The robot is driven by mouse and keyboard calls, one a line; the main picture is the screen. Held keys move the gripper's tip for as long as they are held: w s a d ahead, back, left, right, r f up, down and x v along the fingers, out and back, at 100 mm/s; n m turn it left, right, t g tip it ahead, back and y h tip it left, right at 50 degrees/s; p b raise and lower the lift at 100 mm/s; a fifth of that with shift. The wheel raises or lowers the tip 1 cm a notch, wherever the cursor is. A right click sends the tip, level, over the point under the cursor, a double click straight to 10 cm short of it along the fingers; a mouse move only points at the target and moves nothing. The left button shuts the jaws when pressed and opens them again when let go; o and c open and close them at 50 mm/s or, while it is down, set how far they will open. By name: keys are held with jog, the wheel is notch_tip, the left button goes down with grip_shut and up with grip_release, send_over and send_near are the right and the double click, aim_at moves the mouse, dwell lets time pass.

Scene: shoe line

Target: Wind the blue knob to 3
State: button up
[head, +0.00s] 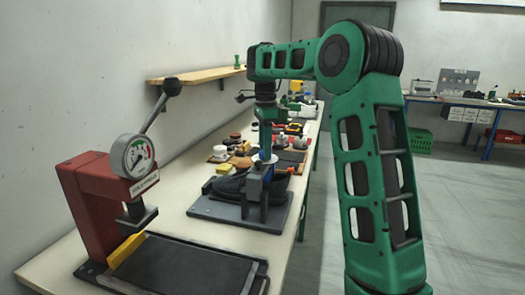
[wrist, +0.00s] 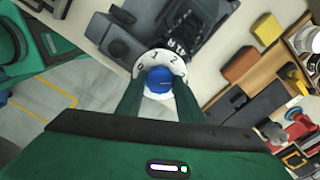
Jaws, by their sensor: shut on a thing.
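The blue knob (wrist: 158,76) sits at the centre of a white numbered dial (wrist: 152,56) in the wrist view. The figures 0, 1 and 2 run around the dial's far side; a mark at its right edge is hard to read. A pale line on the knob points roughly right, but its exact reading is unclear. My gripper (wrist: 159,84) is shut on the knob, one green finger on each side. In the head view my gripper (head: 265,148) points down over the dial on a dark fixture (head: 210,208), and the knob is hidden there.
A red press (head: 85,205) with a gauge and lever stands at the front left of the bench (head: 165,212). A dark shoe (head: 230,186) lies on the fixture. Yellow blocks (wrist: 266,29) and several small parts stand farther along. Open floor lies to the right.

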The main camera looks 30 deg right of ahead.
jog(key=shift+w+a+r, duration=0.1)
jog(key=shift+w+r, duration=0.1)
jog(key=o, duration=1.1)
jog(key=shift+f, duration=0.1)
jog(key=shift+c, duration=0.2)
jog(key=shift+s, duration=0.1)
notch_tip(320, 180, up, 11)
jog(key=shift+f, duration=0.2)
